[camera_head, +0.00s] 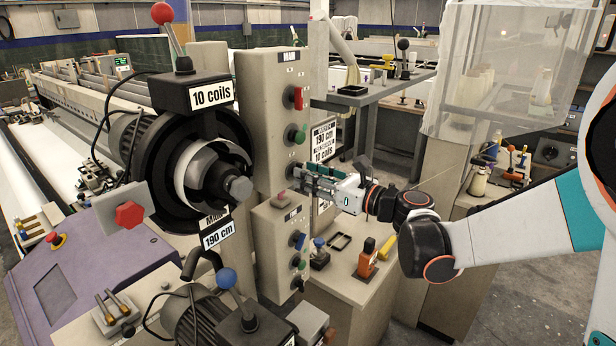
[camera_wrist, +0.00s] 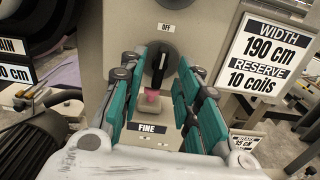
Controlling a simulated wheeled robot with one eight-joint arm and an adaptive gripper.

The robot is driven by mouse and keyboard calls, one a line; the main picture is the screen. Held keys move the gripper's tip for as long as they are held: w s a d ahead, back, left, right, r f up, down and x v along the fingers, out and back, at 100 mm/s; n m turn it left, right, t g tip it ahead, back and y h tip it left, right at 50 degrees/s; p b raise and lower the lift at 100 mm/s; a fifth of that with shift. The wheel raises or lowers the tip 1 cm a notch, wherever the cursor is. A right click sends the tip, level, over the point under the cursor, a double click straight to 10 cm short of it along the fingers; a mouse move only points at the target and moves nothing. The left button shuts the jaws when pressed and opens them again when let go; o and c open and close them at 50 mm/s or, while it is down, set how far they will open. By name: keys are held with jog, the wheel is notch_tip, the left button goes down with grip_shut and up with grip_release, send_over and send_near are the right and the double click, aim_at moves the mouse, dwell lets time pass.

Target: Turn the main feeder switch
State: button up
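The upper grey control box (camera_head: 262,110), labelled MAIN, carries a red switch (camera_head: 296,98), a green knob (camera_head: 297,135) and a black rotary knob near its bottom. In the wrist view the black knob (camera_wrist: 160,62) stands upright on the panel under an OFF label (camera_wrist: 166,28). My gripper (camera_head: 297,172) is at the lower front of this box, level with the black knob. In the wrist view its teal fingers (camera_wrist: 161,72) are apart, one on each side of the knob, with gaps visible. In the head view the fingers mostly hide the knob.
A lower box (camera_head: 275,240) labelled FINE in the wrist view sits close below, with a pink button (camera_wrist: 152,95) on top. A WIDTH 190 cm sign (camera_head: 323,140) stands right of the boxes. A black coil drum (camera_head: 205,165) is on the left.

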jog(key=shift+v, duration=2.55)
